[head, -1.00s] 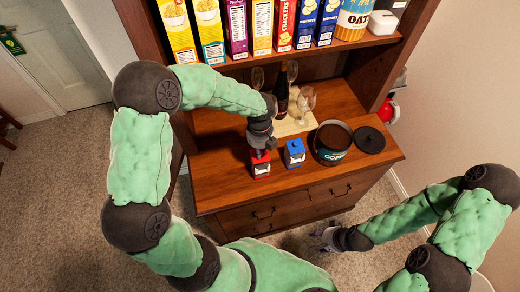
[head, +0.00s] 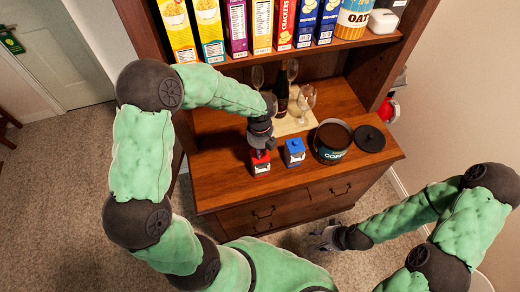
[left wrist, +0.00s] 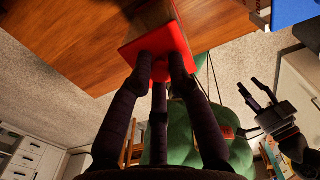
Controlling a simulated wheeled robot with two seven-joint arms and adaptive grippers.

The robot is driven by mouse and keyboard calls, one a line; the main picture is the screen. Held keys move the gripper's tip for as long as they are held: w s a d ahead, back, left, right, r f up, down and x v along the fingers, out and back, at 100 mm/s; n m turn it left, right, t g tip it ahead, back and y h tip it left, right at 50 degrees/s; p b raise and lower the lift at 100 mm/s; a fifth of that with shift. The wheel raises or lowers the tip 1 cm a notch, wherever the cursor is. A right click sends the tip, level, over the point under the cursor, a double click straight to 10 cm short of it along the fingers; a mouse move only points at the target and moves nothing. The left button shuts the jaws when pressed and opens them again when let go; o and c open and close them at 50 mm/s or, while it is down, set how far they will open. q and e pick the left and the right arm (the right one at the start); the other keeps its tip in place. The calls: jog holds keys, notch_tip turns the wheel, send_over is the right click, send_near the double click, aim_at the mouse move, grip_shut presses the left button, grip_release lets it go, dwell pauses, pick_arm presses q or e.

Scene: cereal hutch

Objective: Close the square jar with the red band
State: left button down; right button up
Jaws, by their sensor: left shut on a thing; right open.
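The square jar with the red band (head: 261,169) stands on the wooden counter of the hutch. A square red lid (head: 260,156) is right over its top; it also shows in the left wrist view (left wrist: 178,42). I cannot tell whether the lid is fully seated or just above the rim. My left gripper (head: 260,152) points down from above, its dark fingers (left wrist: 161,72) shut on the lid's red knob. My right gripper (head: 322,238) is open and empty, low in front of the drawers and away from the jar.
A coffee canister (head: 332,143) and a dark round lid (head: 369,139) are further right. Wine glasses (head: 306,98) and a dark bottle (head: 281,97) stand behind. Boxes line the shelf above.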

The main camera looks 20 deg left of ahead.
pick_arm(q)
jog(key=shift+p, duration=0.45)
dwell(1.1)
jog(key=c, duration=0.8)
grip_release()
jog(key=shift+r+p, duration=2.85)
jog(key=shift+r, duration=0.15)
grip_shut()
